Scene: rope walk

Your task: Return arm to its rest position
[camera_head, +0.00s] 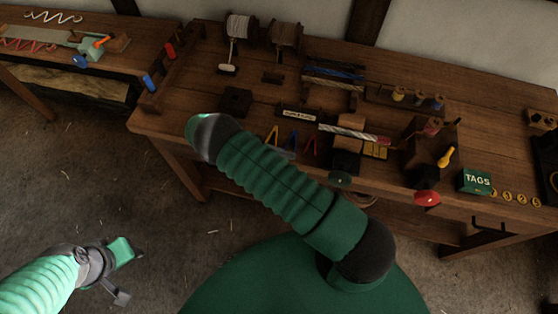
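My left gripper (124,272) is at the lower left, over the bare floor and away from the workbench (172,126). Its two fingers are apart, with nothing visible between them. My other arm, in ribbed green, reaches from the lower middle up and left across the front of the bench. No fingers show there, so my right gripper is not visible.
The bench holds spools (239,27), a striped rope (347,133), a green TAGS box (475,181) and a red knob (427,198) at the front edge. A second bench (112,66) stands at the upper left. The floor (90,165) at left is mostly clear.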

